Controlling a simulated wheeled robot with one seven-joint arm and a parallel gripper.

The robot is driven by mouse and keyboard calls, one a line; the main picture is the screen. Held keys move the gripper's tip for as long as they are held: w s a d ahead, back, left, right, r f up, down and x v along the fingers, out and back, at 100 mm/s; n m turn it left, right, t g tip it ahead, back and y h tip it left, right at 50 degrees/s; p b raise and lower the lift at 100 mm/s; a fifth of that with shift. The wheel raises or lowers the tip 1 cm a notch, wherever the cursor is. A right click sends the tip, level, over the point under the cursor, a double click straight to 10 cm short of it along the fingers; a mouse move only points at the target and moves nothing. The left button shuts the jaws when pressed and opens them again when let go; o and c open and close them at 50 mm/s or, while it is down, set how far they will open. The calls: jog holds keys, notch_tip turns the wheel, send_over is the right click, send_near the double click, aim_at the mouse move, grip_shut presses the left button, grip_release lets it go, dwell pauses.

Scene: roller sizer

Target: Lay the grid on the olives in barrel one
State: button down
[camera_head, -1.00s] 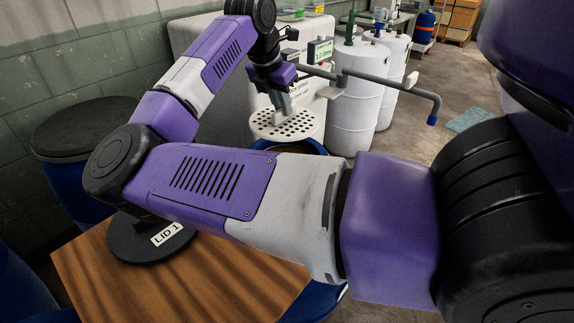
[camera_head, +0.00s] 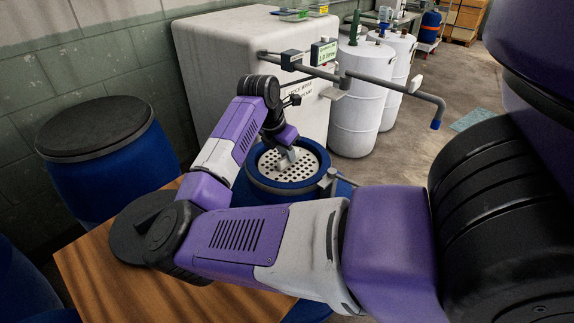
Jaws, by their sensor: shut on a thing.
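The grid (camera_head: 312,167) is a round, pale, perforated disc. It lies level inside the mouth of the open blue barrel (camera_head: 262,186), below or about at the rim. My gripper (camera_head: 287,160) is above the grid and shut on its upright grey handle. The grid covers the barrel's contents, so no olives show. I cannot tell whether the grid touches them.
A black lid (camera_head: 128,234) lies on the wooden table (camera_head: 100,285), partly behind my arm. A grey pipe (camera_head: 385,85) with a blue tip stretches above and behind the barrel. A closed blue barrel (camera_head: 110,165) stands left; white drums (camera_head: 355,110) stand behind.

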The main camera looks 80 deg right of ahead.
aim_at(287, 165)
jog(key=shift+f, duration=2.45)
jog(key=shift+f, duration=0.2)
jog(key=c, duration=1.4)
grip_release()
jog(key=shift+r, duration=0.1)
jog(key=shift+r, duration=0.1)
